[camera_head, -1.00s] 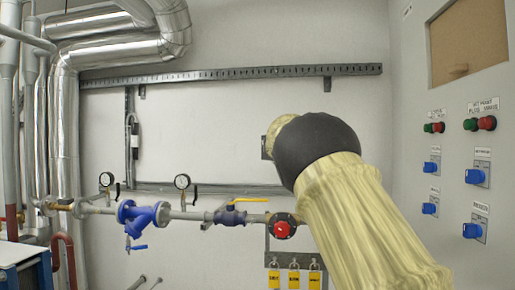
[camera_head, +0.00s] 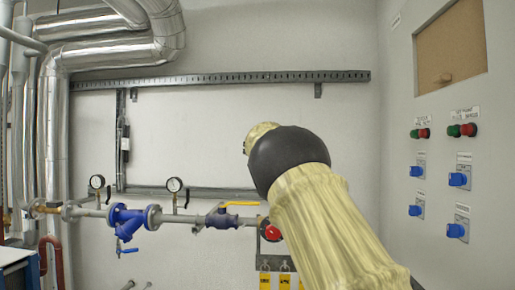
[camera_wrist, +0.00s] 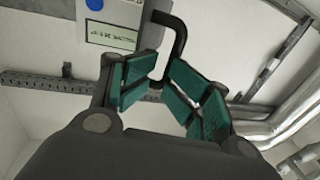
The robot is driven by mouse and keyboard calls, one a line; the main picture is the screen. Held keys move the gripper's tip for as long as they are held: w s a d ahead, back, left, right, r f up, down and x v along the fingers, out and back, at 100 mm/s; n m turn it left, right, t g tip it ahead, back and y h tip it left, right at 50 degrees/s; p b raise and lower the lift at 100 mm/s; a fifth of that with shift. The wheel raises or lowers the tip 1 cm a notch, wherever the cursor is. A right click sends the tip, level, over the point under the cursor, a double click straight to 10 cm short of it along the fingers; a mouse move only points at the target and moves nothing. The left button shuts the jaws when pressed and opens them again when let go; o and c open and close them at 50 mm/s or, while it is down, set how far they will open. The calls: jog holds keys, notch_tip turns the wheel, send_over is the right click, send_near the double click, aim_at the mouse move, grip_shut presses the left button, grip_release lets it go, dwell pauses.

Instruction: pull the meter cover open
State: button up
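I cannot tell for sure which part is the meter cover. A round red-faced fitting (camera_head: 270,230) sits at the right end of the pipe in the head view, partly behind my arm. In the wrist view, a bent black handle (camera_wrist: 180,38) stands just beyond and between the fingers of my gripper (camera_wrist: 164,76). A light grey box with a blue disc and a label (camera_wrist: 110,22) is beside the handle. My green-padded fingers are apart, with nothing clearly held. Whether they touch the handle I cannot tell. In the head view my arm hides the gripper.
Yellow tags (camera_head: 265,281) hang below the red fitting. A control panel (camera_head: 400,120) with blue knobs stands at right. A metal rail (camera_head: 220,78) crosses the wall.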

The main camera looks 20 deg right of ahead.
jog(key=s+a+b, duration=0.6)
jog(key=a+b, duration=0.2)
jog(key=a, duration=0.1)
jog(key=shift+s+a+f, duration=0.2)
jog(key=shift+s+f, duration=0.15)
jog(key=shift+f, duration=0.05)
dwell(1.9)
dwell(0.4)
notch_tip(320, 180, up, 10)
dwell(0.5)
jog(key=shift+d+f, duration=0.1)
dwell(0.4)
